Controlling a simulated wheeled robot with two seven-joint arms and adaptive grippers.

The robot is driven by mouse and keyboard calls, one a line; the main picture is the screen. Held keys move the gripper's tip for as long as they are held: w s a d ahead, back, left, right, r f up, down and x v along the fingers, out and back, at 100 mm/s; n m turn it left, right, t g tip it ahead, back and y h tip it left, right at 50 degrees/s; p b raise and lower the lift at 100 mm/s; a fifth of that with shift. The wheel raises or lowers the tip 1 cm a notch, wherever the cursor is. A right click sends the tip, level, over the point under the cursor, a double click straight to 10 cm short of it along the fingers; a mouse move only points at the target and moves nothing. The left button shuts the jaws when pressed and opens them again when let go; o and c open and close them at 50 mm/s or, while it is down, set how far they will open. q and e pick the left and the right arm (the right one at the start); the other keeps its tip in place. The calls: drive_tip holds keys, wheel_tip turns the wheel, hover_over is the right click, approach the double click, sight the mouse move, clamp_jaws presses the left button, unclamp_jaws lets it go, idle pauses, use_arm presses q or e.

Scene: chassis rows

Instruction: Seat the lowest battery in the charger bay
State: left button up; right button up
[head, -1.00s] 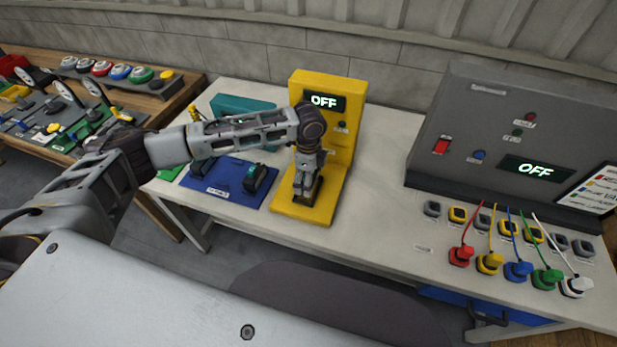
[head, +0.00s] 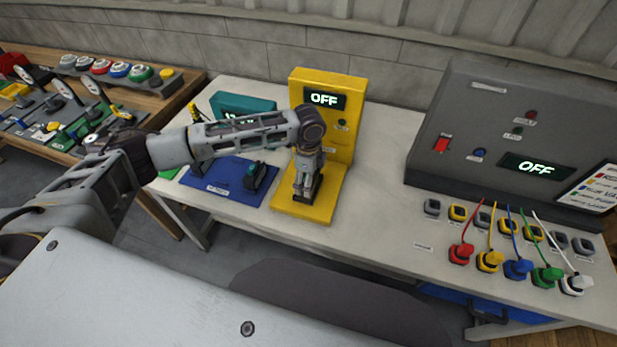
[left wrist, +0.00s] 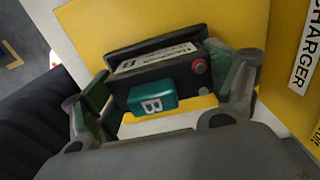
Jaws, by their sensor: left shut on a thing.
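The yellow charger (head: 340,140) stands on the table, its display (head: 324,99) reading OFF. My left gripper (head: 305,192) is low over the charger's yellow base, in front of its upright panel. In the left wrist view, the left gripper (left wrist: 168,98) is shut on a dark battery (left wrist: 190,82) with a teal block marked B and a red round button. A black rim, likely the bay, shows behind the battery. How deep the battery sits is hidden. Another dark battery (head: 256,177) stands on the blue mat (head: 222,175) left of the charger. My right gripper is not in view.
A teal box (head: 243,106) with a display stands behind the blue mat. A grey panel (head: 500,140) reading OFF, with several coloured plugs and sockets, is at the right. The tabletop between charger and panel is clear.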

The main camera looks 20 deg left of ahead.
use_arm(q)
drive_tip(key=shift+f, duration=0.3)
drive_tip(key=o, duration=1.2)
drive_tip(key=shift+o, duration=0.5)
drive_tip(key=shift+f, duration=0.1)
drive_tip(key=shift+r, duration=0.55)
wheel_tip(320, 180, up, 11)
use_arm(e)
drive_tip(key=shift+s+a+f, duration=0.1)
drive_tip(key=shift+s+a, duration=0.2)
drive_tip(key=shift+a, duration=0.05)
